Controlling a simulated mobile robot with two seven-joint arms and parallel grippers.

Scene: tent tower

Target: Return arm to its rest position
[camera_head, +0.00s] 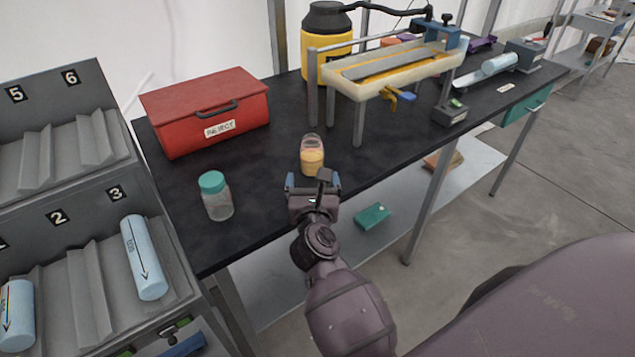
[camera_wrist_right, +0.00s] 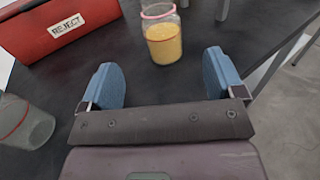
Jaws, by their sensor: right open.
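My right gripper (camera_head: 313,183) is open and empty over the near edge of the black table. Its two blue fingers also show spread apart in the right wrist view (camera_wrist_right: 162,80). A clear jar with orange-yellow contents (camera_head: 312,158) stands upright on the table just beyond the fingertips. In the right wrist view this jar (camera_wrist_right: 164,42) is ahead of the gap between the fingers, apart from them. My left gripper is not in view.
A red box labelled REJECT (camera_head: 205,110) and a green-lidded jar (camera_head: 215,195) stand on the black table (camera_head: 265,190). A raised tray rig (camera_head: 390,70) and a yellow-black container (camera_head: 328,45) are at the back. A slotted grey rack (camera_head: 80,235) holds light-blue cylinders at left.

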